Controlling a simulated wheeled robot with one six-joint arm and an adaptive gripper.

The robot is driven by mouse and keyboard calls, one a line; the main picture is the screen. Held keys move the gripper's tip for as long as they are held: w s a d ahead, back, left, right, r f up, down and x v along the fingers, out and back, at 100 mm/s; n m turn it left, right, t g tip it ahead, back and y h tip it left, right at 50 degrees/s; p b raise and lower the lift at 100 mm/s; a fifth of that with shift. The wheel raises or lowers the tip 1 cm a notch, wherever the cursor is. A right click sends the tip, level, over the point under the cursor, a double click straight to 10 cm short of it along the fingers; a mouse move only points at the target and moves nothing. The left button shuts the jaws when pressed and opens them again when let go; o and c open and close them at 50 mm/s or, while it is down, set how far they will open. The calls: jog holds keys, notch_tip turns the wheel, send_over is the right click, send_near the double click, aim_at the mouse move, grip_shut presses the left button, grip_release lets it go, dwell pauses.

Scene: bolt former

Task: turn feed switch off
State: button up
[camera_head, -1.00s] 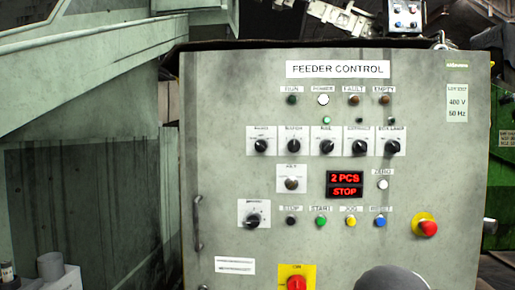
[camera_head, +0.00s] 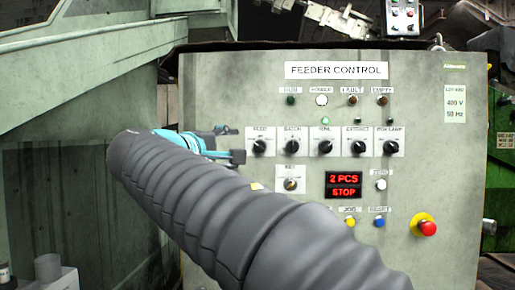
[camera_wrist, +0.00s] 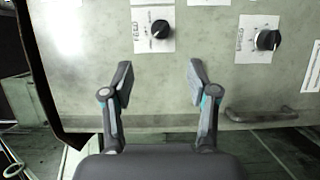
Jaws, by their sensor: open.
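The feed switch (camera_head: 260,147) is a black rotary knob on a white plate, leftmost in the row of knobs on the feeder control panel. It also shows in the wrist view (camera_wrist: 160,29), at the top centre, with its FEED label sideways. My gripper (camera_wrist: 160,80) is open and empty, its two fingers apart below the feed switch in that picture. In the head view my gripper (camera_head: 238,145) is just left of the feed switch. No contact shows in the wrist view. The exact direction of the knob's pointer is hard to tell.
A second black knob (camera_wrist: 267,40) sits on the panel in the wrist view, with a handle (camera_wrist: 262,115) below it. The batch knob (camera_head: 292,147) is close right of the feed switch. A red emergency button (camera_head: 428,228) is at lower right. My arm hides the panel's lower left.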

aim_at(257, 147)
jog(key=p+x, duration=0.1)
jog(key=x, duration=1.1)
jog(key=shift+w+d, duration=0.15)
grip_shut()
